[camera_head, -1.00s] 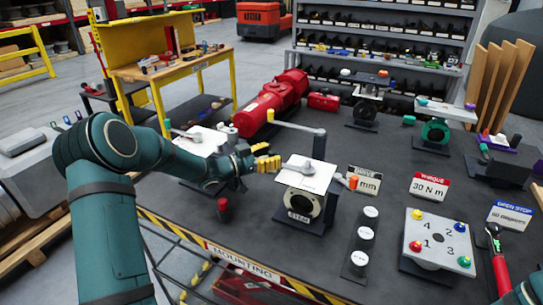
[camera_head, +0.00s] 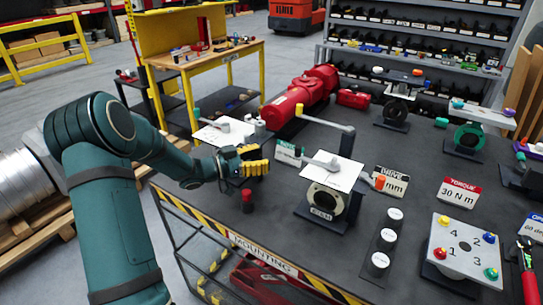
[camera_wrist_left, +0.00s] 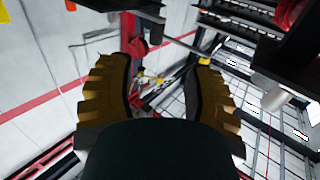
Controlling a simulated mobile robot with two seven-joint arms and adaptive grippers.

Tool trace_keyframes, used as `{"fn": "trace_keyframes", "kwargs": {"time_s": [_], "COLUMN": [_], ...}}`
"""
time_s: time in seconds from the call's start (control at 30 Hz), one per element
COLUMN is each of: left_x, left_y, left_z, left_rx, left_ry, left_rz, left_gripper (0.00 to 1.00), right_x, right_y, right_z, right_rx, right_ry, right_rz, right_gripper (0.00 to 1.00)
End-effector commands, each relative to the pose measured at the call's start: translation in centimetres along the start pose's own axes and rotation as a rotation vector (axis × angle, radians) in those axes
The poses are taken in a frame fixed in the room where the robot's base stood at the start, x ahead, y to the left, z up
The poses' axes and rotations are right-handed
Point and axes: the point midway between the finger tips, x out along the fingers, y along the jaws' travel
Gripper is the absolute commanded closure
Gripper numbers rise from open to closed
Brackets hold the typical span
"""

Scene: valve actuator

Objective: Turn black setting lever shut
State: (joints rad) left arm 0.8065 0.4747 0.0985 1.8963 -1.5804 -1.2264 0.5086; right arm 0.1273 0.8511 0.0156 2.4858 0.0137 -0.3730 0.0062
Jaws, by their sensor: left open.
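A valve (camera_head: 325,202) with a white top plate (camera_head: 332,174) stands on the dark table. A grey lever (camera_head: 321,162) lies across its plate, and a bent grey bar with a yellow tip (camera_head: 299,110) rises behind it. I cannot make out for sure which part is the black setting lever. My left gripper (camera_head: 262,160), with yellow ribbed fingers, is left of the valve, apart from it. In the left wrist view its fingers (camera_wrist_left: 165,65) are spread with nothing held between them. My right gripper is not in view.
A red-topped knob (camera_head: 247,196) stands below my left gripper. A red cylinder actuator (camera_head: 300,97) lies behind. White-topped cylinders (camera_head: 387,238) and a numbered plate (camera_head: 464,247) are to the right. The table's front edge (camera_head: 262,252) has a striped border.

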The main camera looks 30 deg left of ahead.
Motion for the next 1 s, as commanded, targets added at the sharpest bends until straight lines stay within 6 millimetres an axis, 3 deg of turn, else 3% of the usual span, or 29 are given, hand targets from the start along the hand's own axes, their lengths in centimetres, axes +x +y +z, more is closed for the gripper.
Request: {"fn": "trace_keyframes", "kwargs": {"time_s": [0.3,0.47,0.57,0.73,1.0], "left_x": [-0.3,0.4,1.7,3.8,3.8], "left_y": [0.0,0.7,2.1,5.0,8.7], "left_z": [0.0,-0.2,-0.8,-2.0,-1.6], "left_rx": [0.000,-0.111,-0.370,-1.055,-2.055], "left_ry": [0.000,0.041,0.139,0.398,0.845], "left_rz": [0.000,-0.005,-0.016,-0.027,-0.018], "left_gripper": [0.46,1.00,1.00,1.00,1.00], "right_x": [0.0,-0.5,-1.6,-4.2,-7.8], "right_y": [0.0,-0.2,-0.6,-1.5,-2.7], "right_z": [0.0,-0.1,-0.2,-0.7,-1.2], "right_rx": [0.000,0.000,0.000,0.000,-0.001], "right_ry": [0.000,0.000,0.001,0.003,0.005], "right_rz": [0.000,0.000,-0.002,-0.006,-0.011], "right_gripper": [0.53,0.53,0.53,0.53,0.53]}}
